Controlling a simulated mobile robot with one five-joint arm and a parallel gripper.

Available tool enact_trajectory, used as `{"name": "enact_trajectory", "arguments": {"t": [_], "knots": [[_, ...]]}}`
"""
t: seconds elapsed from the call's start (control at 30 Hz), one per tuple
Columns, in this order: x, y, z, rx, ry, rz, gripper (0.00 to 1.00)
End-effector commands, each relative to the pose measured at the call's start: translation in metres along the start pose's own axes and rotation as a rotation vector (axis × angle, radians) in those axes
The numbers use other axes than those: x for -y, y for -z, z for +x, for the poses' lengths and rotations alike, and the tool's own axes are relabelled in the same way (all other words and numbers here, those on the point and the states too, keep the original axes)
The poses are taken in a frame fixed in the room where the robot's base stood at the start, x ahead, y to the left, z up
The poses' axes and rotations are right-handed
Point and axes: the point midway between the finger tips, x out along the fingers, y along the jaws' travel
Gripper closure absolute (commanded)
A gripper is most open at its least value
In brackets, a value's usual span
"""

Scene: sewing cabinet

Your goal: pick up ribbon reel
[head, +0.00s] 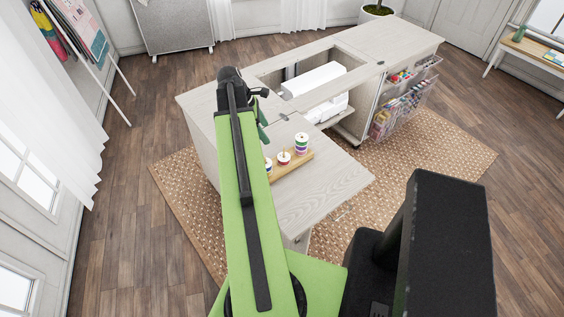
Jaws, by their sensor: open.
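Several small reels stand on a narrow wooden tray (306,157) on the cabinet's near worktop. The rearmost is a taller reel (302,144) with coloured bands and a pale top. In front of it is a red and white reel (284,158). A third reel (268,165) is partly covered by my green arm. I cannot tell which of them is the ribbon reel. My arm reaches over the left part of the worktop. A green and black part of it hangs down just left of the tray. I cannot make out my gripper's jaws, which seem hidden behind the arm.
The pale cabinet worktop (325,192) is clear right of the tray. Behind it, an open well holds a white machine (313,79). Clear bins (405,108) with supplies hang on the cabinet's right side. A woven rug (450,150) lies beneath; wooden floor surrounds it.

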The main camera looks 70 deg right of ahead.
Motion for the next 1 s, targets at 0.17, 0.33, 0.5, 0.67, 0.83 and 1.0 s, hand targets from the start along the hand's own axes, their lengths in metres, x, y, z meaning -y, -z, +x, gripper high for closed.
{"name": "enact_trajectory", "arguments": {"t": [0.17,0.33,0.5,0.67,0.83,1.0], "knots": [[0.001,0.005,0.042,0.0,0.0,0.001,0.26],[0.0,0.006,0.081,-0.001,-0.001,0.002,0.26],[0.0,0.005,0.114,-0.001,-0.001,0.001,0.26],[0.0,0.002,0.117,-0.001,-0.001,0.0,0.26],[0.0,0.003,0.129,-0.001,-0.001,0.0,0.26],[-0.001,0.003,0.161,-0.001,-0.001,0.0,0.26]]}}
